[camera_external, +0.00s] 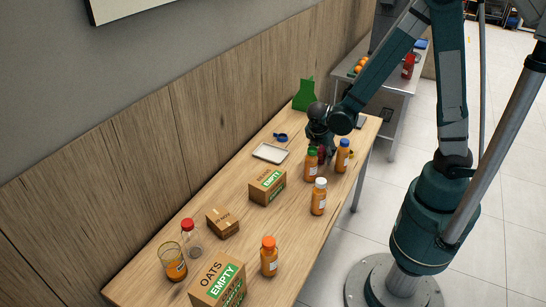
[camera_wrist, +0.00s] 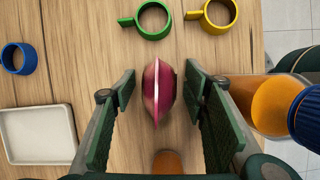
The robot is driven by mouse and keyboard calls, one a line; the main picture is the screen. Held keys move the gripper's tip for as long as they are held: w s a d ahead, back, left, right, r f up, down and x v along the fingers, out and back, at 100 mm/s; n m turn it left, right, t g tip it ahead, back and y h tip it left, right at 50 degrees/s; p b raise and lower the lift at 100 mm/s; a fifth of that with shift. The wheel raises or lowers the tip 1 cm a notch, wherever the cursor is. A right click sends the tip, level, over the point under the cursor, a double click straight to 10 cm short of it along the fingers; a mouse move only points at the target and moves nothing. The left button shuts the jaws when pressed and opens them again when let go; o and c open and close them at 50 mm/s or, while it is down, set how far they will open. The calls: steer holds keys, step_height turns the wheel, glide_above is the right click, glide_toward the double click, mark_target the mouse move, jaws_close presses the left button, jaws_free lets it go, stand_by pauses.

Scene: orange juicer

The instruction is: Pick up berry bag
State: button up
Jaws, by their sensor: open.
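The berry bag (camera_wrist: 163,95) is a dark red and pink pouch, seen edge-on from above in the wrist view, standing on the wooden table. A small dark red part of it (camera_external: 321,152) seems to show in the external view beneath my gripper (camera_external: 328,147). In the wrist view my gripper (camera_wrist: 160,88) is open, with one finger on each side of the bag. A gap shows between the bag and each finger. Most of the bag is hidden in the external view.
A blue-capped juice bottle (camera_wrist: 270,105) stands close to the right finger. A green-capped bottle (camera_external: 311,166) and white-capped bottle (camera_external: 319,198) are nearby. Green (camera_wrist: 152,34), yellow (camera_wrist: 228,28) and blue measuring cups (camera_wrist: 10,60) and a white tray (camera_wrist: 40,135) lie around. Boxes stand nearer the front.

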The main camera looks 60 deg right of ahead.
stand_by(0.3)
steer(key=c, duration=1)
steer(key=shift+r, duration=0.1)
steer(key=shift+r+p, duration=1.5)
steer(key=shift+r, duration=3.4)
